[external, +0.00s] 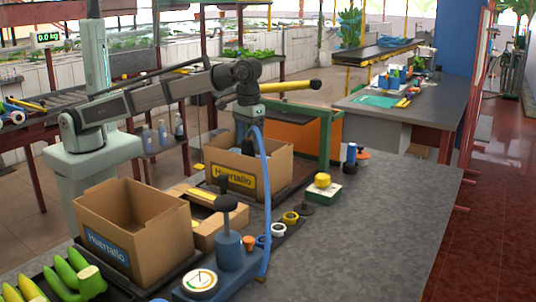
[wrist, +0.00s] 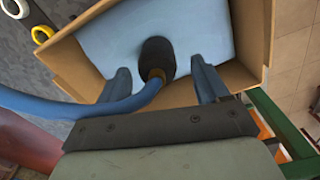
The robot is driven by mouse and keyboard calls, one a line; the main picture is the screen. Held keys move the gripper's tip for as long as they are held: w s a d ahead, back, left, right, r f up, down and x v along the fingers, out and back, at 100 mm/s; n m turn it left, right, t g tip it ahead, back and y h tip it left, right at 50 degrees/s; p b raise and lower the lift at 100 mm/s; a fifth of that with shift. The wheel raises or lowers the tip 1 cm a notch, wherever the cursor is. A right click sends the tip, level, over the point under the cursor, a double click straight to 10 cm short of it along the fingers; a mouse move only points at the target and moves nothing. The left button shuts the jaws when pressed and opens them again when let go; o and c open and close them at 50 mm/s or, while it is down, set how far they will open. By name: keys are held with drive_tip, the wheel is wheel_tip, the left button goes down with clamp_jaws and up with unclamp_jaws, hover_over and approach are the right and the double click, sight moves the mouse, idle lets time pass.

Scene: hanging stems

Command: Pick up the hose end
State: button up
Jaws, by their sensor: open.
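The blue hose (external: 266,200) rises from the bench beside the gauge and curves over toward the box with the yellow label. In the wrist view the hose (wrist: 75,106) comes in from the left and ends in a black hose end (wrist: 156,56) with a brass-coloured collar. My gripper (wrist: 160,68) is open, with one blue finger on each side of the hose end and visible gaps between. In the external view my gripper (external: 246,136) points down at the labelled box, and the hose end cannot be made out there.
The cardboard box (external: 274,174) with the yellow label has a light blue surface inside it. Another open box (external: 155,235) stands nearer. A blue pump (external: 229,250) with a gauge (external: 200,284) stands at the front. The grey bench (external: 390,215) is clear on the right.

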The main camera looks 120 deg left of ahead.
sight(249, 140)
wheel_tip(249, 140, down, 3)
drive_tip(key=shift+d+f, duration=0.15)
drive_tip(key=shift+f, duration=0.05)
